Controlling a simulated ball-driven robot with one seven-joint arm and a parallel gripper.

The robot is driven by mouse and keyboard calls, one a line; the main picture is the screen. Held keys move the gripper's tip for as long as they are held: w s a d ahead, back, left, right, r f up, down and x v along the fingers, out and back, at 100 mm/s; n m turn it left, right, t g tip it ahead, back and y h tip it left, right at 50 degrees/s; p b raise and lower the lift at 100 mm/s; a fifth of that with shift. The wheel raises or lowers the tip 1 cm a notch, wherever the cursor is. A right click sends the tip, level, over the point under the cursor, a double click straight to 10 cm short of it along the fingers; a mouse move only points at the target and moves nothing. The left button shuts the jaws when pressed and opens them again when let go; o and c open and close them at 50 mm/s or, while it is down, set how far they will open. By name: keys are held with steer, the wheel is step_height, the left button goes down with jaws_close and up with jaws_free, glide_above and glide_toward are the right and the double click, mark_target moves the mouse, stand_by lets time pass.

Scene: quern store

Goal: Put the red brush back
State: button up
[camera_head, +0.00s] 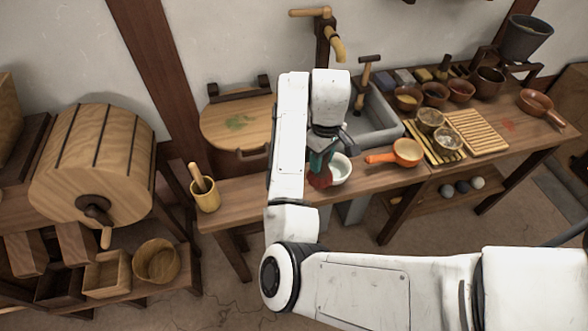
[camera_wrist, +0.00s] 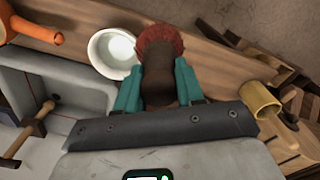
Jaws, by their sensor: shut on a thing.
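My gripper (camera_wrist: 158,80) is shut on the red brush, with a teal finger on each side of its brown body. The red bristle end (camera_wrist: 161,40) points away from the wrist. In the head view, my gripper (camera_head: 322,158) is over the wooden bench, and the red brush (camera_head: 320,180) shows below it, partly hidden by my arm. A white bowl (camera_head: 341,170) is right beside the brush; in the wrist view the bowl (camera_wrist: 97,48) lies just left of it. I cannot tell whether the brush touches the bench or bowl.
A grey sink (camera_head: 372,125) with a tap lies behind. An orange pan (camera_head: 407,152) stands right of the bowl. A yellow mortar with pestle (camera_head: 206,198) stands at the bench's left end. Several bowls and a slatted rack (camera_head: 476,132) fill the right side.

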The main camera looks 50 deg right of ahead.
steer(key=shift+w+d+f, duration=0.1)
steer(key=shift+w+f, duration=1.2)
steer(key=shift+f, duration=0.4)
steer(key=shift+w+d+f, duration=0.1)
steer(key=shift+w+f, duration=1.2)
steer(key=shift+f, duration=0.35)
steer(key=shift+w+d+f, duration=0.1)
steer(key=shift+w+f, duration=1.2)
steer(key=shift+f, duration=0.4)
steer(key=shift+f, duration=0.1)
steer(key=o, duration=1)
